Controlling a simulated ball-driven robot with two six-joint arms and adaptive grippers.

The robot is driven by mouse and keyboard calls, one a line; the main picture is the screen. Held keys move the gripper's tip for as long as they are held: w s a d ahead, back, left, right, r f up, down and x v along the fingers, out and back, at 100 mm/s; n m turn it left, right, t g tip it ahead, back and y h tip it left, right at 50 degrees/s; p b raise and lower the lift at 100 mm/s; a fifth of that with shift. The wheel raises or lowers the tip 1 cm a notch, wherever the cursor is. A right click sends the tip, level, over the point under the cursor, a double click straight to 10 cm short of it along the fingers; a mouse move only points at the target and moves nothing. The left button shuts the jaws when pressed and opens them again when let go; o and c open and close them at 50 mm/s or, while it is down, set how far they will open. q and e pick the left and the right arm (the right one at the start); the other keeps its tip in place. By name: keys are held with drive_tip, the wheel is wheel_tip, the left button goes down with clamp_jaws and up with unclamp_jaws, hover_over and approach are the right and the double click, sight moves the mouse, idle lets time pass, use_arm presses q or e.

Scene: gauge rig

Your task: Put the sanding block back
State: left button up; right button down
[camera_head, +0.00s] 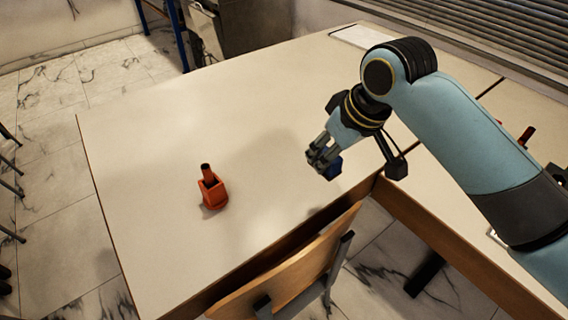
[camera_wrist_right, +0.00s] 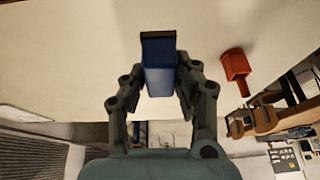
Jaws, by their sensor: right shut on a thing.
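The sanding block looks like a small blue block with a dark face (camera_wrist_right: 158,62). My right gripper (camera_head: 322,158) is shut on it and holds it above the table, near the front edge. In the head view the block (camera_head: 331,169) is mostly hidden by the fingers. In the right wrist view my right gripper (camera_wrist_right: 160,85) has one finger on each side of the block. An orange holder (camera_head: 212,190) with a dark post or handle stands on the table, left of the gripper and apart from it. It also shows in the right wrist view (camera_wrist_right: 235,66). My left gripper is not in view.
The pale table (camera_head: 240,110) is mostly bare around the orange holder. A wooden chair (camera_head: 290,275) stands at the table's front edge. Another table surface (camera_head: 440,195) lies to the right, under my right arm. A flat pale item (camera_head: 352,36) lies at the back.

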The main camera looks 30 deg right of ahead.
drive_tip(key=w+a+f, duration=0.1)
drive_tip(key=w+f, duration=0.1)
drive_tip(key=w, duration=0.1)
drive_tip(key=w+f+b, duration=0.1)
drive_tip(key=w+f, duration=0.1)
drive_tip(key=w, duration=0.2)
drive_tip(key=w+a+f, duration=0.1)
drive_tip(key=w+f, duration=0.1)
drive_tip(key=w, duration=0.1)
drive_tip(key=shift+w+a+f, duration=0.35)
drive_tip(key=shift+w, duration=0.05)
drive_tip(key=shift+w+f, duration=0.15)
drive_tip(key=shift+f, duration=0.05)
drive_tip(key=shift+f+b, duration=0.4)
drive_tip(key=shift+f, duration=1.45)
drive_tip(key=c, duration=1)
unclamp_jaws()
drive_tip(key=shift+f, duration=0.1)
drive_tip(key=p+v, duration=0.2)
drive_tip(key=v, duration=1)
